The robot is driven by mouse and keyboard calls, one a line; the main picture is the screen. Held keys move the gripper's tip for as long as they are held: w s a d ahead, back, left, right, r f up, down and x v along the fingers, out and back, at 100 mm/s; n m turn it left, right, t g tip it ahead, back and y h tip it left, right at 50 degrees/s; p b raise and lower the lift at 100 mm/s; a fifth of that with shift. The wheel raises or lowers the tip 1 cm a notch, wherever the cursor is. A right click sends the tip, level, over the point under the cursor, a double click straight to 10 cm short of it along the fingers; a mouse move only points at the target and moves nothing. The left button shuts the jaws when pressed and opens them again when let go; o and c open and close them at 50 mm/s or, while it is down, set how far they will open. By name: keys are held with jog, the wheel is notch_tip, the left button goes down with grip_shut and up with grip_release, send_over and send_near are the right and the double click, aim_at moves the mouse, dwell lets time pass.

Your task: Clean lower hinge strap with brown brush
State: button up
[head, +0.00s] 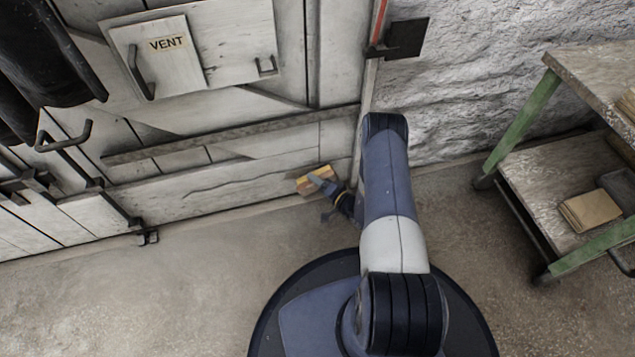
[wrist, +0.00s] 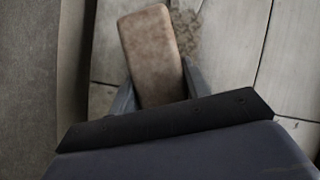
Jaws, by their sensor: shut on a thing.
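The brown brush (head: 304,188) is in my gripper (head: 325,184), low at the right end of the plank door. In the wrist view, the brush (wrist: 150,55) shows as a worn brown block between the two fingers of my gripper (wrist: 155,92). A long grey metal strap (head: 230,133), which looks like the lower hinge strap, runs across the door above the brush. The brush is apart from this strap in the head view. The bristle side is mostly hidden, so I cannot tell whether it touches the boards.
The door carries a VENT panel (head: 196,47) with handles. Dark hooks and a latch (head: 70,140) are at left. A green-legged bench (head: 520,125) with a lower shelf stands at right. A rough white wall (head: 475,75) is behind. The floor (head: 130,295) at left is clear.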

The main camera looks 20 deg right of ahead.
jog(key=shift+w, duration=0.85)
jog(key=shift+d, duration=0.1)
jog(key=shift+d+r, duration=0.25)
jog(key=shift+d, duration=0.25)
jog(key=shift+d+r, duration=0.2)
jog(key=shift+d, duration=0.25)
jog(key=shift+a, duration=0.15)
jog(key=shift+a+f, duration=0.3)
jog(key=shift+a, duration=0.35)
jog(key=shift+a+f, duration=0.3)
jog(key=shift+a, duration=0.3)
jog(key=shift+a+f, duration=0.3)
jog(key=shift+a, duration=0.35)
jog(key=shift+d+r, duration=0.3)
jog(key=shift+d, duration=0.4)
jog(key=shift+d+r, duration=0.3)
jog(key=shift+d, duration=0.35)
jog(key=shift+d+r, duration=0.3)
jog(key=shift+d, duration=0.4)
